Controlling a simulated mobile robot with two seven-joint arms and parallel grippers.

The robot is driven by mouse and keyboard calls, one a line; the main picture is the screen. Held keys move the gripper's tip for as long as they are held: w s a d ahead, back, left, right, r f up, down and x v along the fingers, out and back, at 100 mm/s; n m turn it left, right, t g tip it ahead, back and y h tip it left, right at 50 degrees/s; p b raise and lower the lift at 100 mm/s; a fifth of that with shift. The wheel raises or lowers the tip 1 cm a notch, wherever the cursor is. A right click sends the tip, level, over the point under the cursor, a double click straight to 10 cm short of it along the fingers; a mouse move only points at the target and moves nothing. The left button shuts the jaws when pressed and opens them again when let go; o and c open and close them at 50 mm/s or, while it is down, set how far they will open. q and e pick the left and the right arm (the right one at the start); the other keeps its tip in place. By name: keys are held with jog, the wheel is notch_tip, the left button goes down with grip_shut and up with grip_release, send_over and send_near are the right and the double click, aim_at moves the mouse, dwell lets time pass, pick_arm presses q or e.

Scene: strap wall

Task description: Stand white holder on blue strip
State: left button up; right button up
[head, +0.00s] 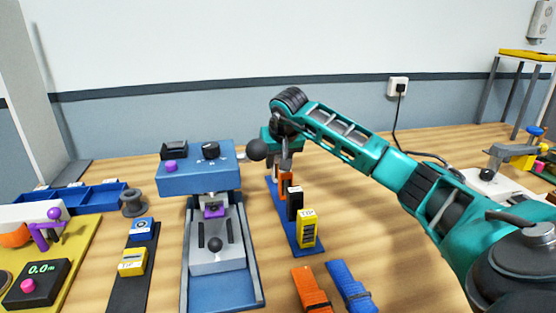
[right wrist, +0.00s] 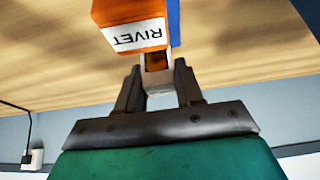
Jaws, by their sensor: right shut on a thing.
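My right gripper (head: 286,160) is over the far end of the blue strip (head: 282,215). In the right wrist view its fingers (right wrist: 158,88) are shut on a small pale block, the white holder (right wrist: 160,101), with a brown part at its top. An orange holder labelled RIVET (right wrist: 130,28) is right beside it, with the blue strip (right wrist: 174,22) behind. In the head view the gripper hides the white holder; I cannot tell whether it touches the strip. My left gripper is not in view.
A blue press (head: 198,178) with a grey slide stands left of the strip. An orange strap (head: 311,290) and a blue strap (head: 350,287) lie in front. A black strip (head: 127,290) with two holders is further left.

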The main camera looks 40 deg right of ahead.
jog(key=shift+f, duration=0.15)
jog(key=o, duration=1.1)
jog(key=shift+p+v, duration=0.9)
jog(key=shift+v, duration=5.25)
jog(key=shift+d, duration=0.1)
